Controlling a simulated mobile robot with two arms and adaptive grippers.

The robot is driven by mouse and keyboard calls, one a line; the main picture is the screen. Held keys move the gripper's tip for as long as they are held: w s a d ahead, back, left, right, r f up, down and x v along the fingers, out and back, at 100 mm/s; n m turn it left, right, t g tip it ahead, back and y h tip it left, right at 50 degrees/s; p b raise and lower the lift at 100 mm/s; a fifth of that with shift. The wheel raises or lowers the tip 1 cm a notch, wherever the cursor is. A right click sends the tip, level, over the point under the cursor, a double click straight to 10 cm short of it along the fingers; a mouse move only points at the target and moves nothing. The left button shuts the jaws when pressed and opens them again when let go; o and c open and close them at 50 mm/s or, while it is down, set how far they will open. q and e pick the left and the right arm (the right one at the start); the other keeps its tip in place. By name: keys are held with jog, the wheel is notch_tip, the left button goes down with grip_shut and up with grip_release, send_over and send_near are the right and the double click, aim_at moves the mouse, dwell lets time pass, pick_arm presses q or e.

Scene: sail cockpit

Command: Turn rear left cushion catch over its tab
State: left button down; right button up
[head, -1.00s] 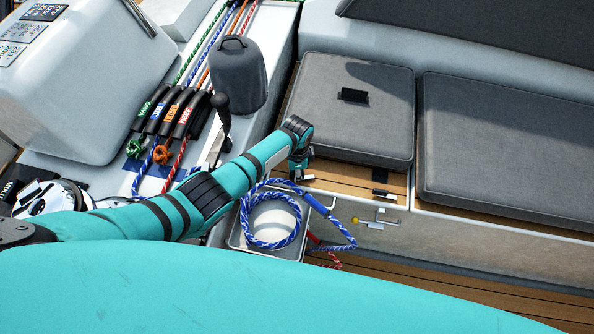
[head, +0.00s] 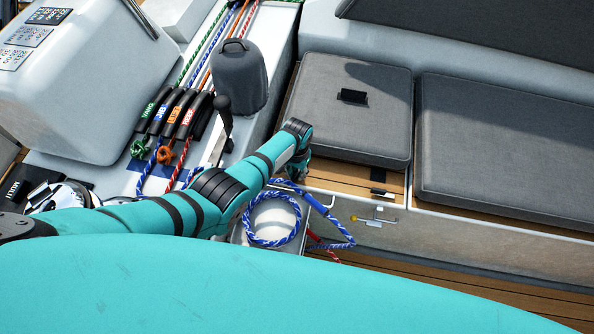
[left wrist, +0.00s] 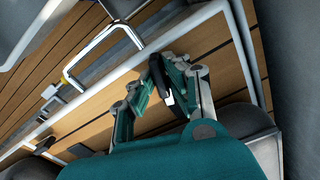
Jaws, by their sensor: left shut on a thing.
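My left gripper (head: 298,168) is low at the near left corner of the left grey seat cushion (head: 350,105), over the wooden strip in front of it. In the left wrist view my left gripper (left wrist: 165,88) is shut on a dark curved catch (left wrist: 158,76), above the wood. The fingers partly cover the catch, and I cannot tell whether it sits over its tab. In the head view the catch is hidden behind the gripper. A second dark catch (head: 380,192) lies on the same strip farther right. My right gripper is not in view.
A coiled blue rope (head: 272,240) hangs below my arm. A grey-capped winch (head: 238,75) and a black lever (head: 224,115) stand left of the seat.

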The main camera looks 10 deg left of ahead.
aim_at(297, 173)
pick_arm(q)
jog(key=shift+n, duration=1.6)
jog(key=c, duration=1.4)
grip_release()
jog(key=shift+o, duration=0.2)
jog(key=shift+r, duration=0.1)
notch_tip(297, 173, up, 12)
